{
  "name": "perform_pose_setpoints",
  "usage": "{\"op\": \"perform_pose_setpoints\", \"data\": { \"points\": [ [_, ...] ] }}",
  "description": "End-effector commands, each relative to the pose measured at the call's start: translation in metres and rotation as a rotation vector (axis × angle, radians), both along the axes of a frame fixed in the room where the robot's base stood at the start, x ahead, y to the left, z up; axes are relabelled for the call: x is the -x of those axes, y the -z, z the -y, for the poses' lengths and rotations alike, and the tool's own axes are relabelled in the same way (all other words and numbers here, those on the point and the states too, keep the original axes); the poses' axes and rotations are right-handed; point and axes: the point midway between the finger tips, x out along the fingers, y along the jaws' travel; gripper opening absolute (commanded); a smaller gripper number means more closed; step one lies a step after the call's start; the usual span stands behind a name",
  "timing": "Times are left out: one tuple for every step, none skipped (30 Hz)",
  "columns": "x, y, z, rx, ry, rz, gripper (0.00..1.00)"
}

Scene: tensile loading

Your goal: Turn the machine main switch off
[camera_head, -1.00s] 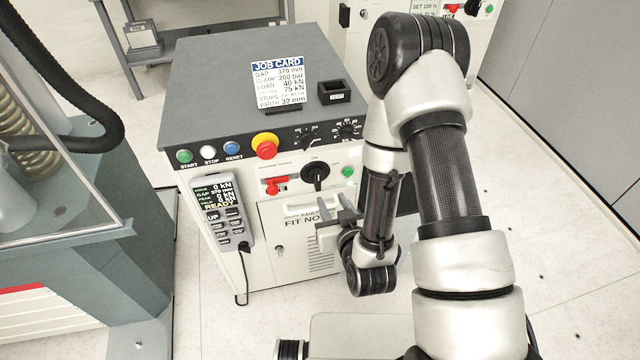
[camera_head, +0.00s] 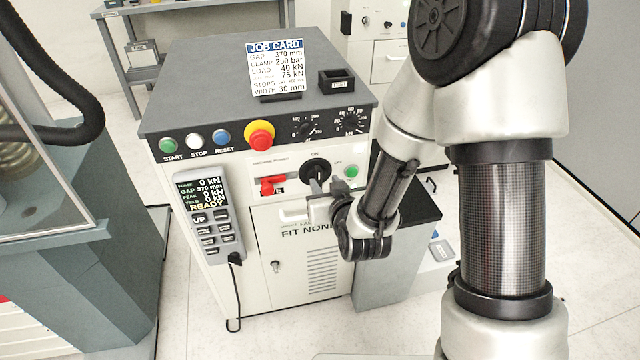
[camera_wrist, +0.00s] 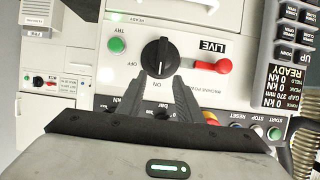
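The black rotary switch (camera_head: 316,170) is on the front panel of the white machine cabinet. In the wrist view the switch (camera_wrist: 160,57) has its handle upright, in line with the upside-down "ON" label. A "MACHINE POWER" label is beside it, above a red handle (camera_head: 272,185). In the wrist view the red handle (camera_wrist: 212,67) is beside a "LIVE" label. My gripper (camera_wrist: 159,82) is open and empty. Its fingertips point at the switch, one toward each side of the lower part of its handle. I cannot tell whether they touch it. In the head view my gripper (camera_head: 320,196) is just below the switch.
A green button (camera_head: 351,172) is right of the switch. Above are a red emergency stop (camera_head: 260,134) and two dials (camera_head: 349,121). A hand pendant (camera_head: 208,214) hangs at the cabinet's left. A job card (camera_head: 275,68) stands on top. Open floor (camera_head: 500,230) is at the right.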

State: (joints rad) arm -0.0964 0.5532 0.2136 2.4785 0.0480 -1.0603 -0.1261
Motion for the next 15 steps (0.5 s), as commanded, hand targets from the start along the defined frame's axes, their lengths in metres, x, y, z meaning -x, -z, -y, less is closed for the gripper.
{"op": "perform_pose_setpoints", "data": {
  "points": [
    [-0.008, 0.004, -0.002, 0.000, 0.000, -0.001, 0.33],
    [-0.013, 0.006, -0.004, 0.000, 0.000, 0.000, 0.33],
    [-0.019, 0.008, -0.006, 0.000, 0.000, 0.001, 0.33],
    [-0.024, 0.010, -0.007, 0.000, 0.000, 0.000, 0.33],
    [-0.028, 0.012, -0.008, 0.000, 0.000, 0.000, 0.33],
    [-0.034, 0.015, -0.010, 0.000, 0.000, 0.000, 0.33],
    [-0.038, 0.016, -0.011, 0.000, 0.000, 0.000, 0.33],
    [-0.042, 0.018, -0.012, 0.000, 0.000, 0.000, 0.33],
    [-0.046, 0.019, -0.014, 0.000, 0.000, 0.001, 0.33],
    [-0.049, 0.021, -0.014, 0.000, -0.001, 0.000, 0.33],
    [-0.051, 0.022, -0.015, 0.000, 0.000, -0.001, 0.33],
    [-0.054, 0.023, -0.016, 0.000, 0.000, 0.000, 0.33],
    [-0.056, 0.024, -0.016, 0.000, 0.000, 0.000, 0.33],
    [-0.057, 0.024, -0.017, 0.000, 0.000, 0.000, 0.33],
    [-0.058, 0.024, -0.017, 0.001, 0.000, 0.001, 0.33]
  ]
}}
